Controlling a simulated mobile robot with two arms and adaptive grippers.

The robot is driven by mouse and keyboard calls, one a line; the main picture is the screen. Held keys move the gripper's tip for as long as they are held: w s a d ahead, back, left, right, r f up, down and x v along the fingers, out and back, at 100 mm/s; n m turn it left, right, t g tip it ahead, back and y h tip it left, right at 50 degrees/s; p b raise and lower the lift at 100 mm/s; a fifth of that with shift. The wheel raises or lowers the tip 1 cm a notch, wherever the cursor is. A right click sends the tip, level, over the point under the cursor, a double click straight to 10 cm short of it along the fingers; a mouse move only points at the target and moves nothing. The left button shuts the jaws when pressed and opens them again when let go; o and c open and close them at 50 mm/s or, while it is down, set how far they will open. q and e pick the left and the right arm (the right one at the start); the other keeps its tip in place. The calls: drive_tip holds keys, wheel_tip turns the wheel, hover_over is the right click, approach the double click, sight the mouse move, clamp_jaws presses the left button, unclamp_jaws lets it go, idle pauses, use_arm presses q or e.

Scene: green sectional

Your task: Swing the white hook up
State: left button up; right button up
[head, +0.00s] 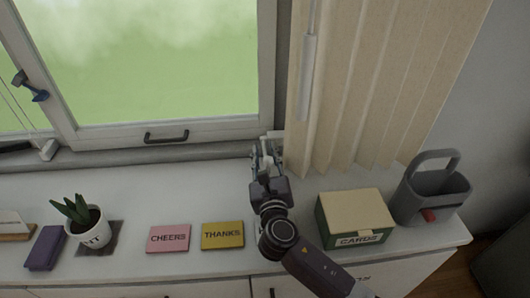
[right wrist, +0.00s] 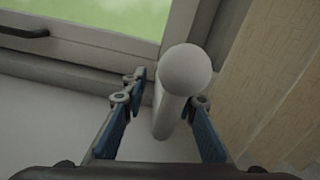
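The white hook (right wrist: 185,72) shows in the right wrist view as a pale rod with a rounded end. It stands between the two blue-padded fingers of my right gripper (right wrist: 160,112), which is open, with gaps visible on both sides of the rod. In the head view, my right gripper (head: 266,155) is at the window sill, left of the curtain's lower edge. A small white piece (head: 272,142) shows at its fingertips there, mostly hidden by the fingers. My left gripper is not in view.
The cream curtain (head: 370,90) hangs close on the right. On the white cabinet top (head: 130,205) are a potted plant (head: 90,240), a pink CHEERS card (head: 168,238), a yellow THANKS card (head: 222,235), a green card box (head: 352,222) and a grey caddy (head: 432,190).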

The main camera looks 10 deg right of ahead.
sight(263, 140)
drive_tip(key=shift+c, duration=0.7)
clamp_jaws()
wheel_tip(263, 140, up, 3)
drive_tip(key=g+p, duration=0.2)
drive_tip(key=p, duration=0.6)
drive_tip(key=g+p, duration=0.1)
drive_tip(key=p, duration=0.7)
drive_tip(key=shift+w+f+g+p, duration=0.2)
drive_tip(key=shift+g+p, duration=0.1)
drive_tip(key=shift+g, duration=0.1)
drive_tip(key=shift+w+r+g+p, duration=0.1)
drive_tip(key=shift+g+p, duration=0.5)
drive_tip(key=shift+p, duration=0.2)
drive_tip(key=shift+w+r+g, duration=0.25)
drive_tip(key=shift+r+g, duration=0.05)
drive_tip(key=shift+g, duration=0.6)
